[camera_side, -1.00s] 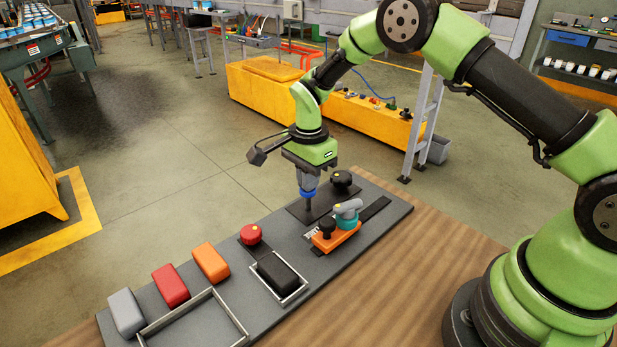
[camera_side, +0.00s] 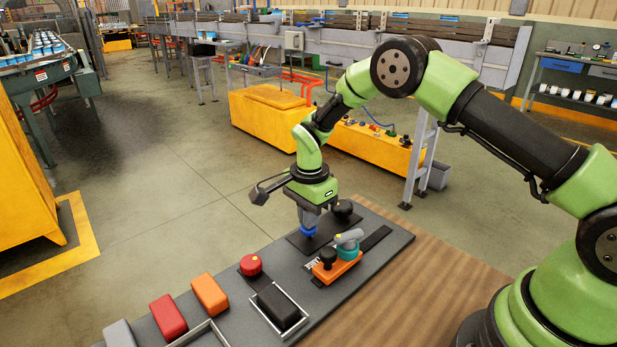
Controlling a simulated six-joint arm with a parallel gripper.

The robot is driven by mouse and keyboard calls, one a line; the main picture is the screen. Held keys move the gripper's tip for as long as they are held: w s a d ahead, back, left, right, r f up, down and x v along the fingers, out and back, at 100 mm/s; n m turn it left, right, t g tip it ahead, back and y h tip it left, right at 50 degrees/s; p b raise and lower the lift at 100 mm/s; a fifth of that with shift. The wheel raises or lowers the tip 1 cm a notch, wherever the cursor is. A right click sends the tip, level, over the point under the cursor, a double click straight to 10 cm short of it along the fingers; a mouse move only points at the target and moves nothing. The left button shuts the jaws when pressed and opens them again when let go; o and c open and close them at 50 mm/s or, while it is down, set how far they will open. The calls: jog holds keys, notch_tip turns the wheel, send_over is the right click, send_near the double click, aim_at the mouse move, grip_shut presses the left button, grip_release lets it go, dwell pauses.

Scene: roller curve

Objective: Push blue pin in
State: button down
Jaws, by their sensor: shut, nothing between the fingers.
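The blue pin (camera_side: 308,232) stands upright on a dark plate on the grey board, with its blue collar low and close to the plate. Only a short dark length shows under the collar. My gripper (camera_side: 310,222) is directly above the pin, pointing down, with its fingers shut at the pin's top. It seems to touch the pin, but the exact contact is too small to see.
A black knob (camera_side: 342,209) stands close behind and right of the pin. An orange and teal device (camera_side: 338,264) sits in front. A red button (camera_side: 250,265), a black block (camera_side: 278,306) in a metal frame, and orange (camera_side: 210,295) and red (camera_side: 168,317) blocks lie left.

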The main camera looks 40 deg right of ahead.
notch_tip(320, 180, up, 13)
jog(key=s+r+n+t+y, duration=0.1)
jog(key=s+r+n+t, duration=0.2)
jog(key=s+r+n, duration=0.55)
jog(key=s+r+n+t, duration=0.2)
jog(key=s, duration=0.6)
jog(key=s+a+r+n+t+y, duration=0.1)
jog(key=s+r+n+t, duration=0.1)
jog(key=s, duration=0.6)
jog(key=shift+s+r+n, duration=0.35)
jog(key=shift+r+n, duration=0.05)
jog(key=shift+n, duration=0.35)
